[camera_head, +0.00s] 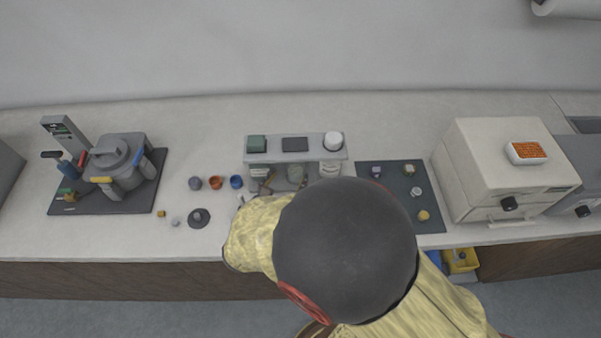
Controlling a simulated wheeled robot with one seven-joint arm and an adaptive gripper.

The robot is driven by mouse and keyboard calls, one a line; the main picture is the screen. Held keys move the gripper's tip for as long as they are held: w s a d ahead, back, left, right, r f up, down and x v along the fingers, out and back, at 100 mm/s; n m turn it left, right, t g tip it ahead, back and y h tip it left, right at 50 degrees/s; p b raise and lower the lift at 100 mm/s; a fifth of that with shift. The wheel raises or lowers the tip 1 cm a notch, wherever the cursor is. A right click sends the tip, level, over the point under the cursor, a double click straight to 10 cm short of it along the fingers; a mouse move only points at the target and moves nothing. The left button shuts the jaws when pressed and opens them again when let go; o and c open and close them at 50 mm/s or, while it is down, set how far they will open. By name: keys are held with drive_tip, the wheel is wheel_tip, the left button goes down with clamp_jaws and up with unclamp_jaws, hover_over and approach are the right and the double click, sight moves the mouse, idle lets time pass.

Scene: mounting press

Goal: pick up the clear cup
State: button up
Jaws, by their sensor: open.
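My gripper (257,188) shows only in small part, just past the end of my yellow-sleeved arm, by the left front of the small shelf. Its fingers look open. I cannot make out the clear cup for certain; the spot at the fingers is small and cluttered, and my arm hides much of the counter there. A row of small cups stands just left of the gripper: a grey cup (195,183), an orange cup (216,182) and a blue cup (236,182). I cannot tell whether the fingers touch anything.
A grey shelf (270,157) with jars under it stands behind my arm. The mounting press (118,160) is on a dark mat at left. A dark mat (390,170) with small pieces and a white oven (500,165) are at right. A dark disc (199,218) lies near the front edge.

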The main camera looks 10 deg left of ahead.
sight(295, 166)
drive_tip(key=b+x, duration=0.1)
drive_tip(key=x, duration=0.2)
drive_tip(key=b+x, duration=0.1)
drive_tip(key=x, duration=0.2)
drive_tip(key=shift+w+r, duration=0.1)
drive_tip(key=shift+w, duration=0.3)
drive_tip(key=shift+c, duration=0.6)
drive_tip(key=c, duration=1.1)
drive_tip(key=shift+r, duration=0.1)
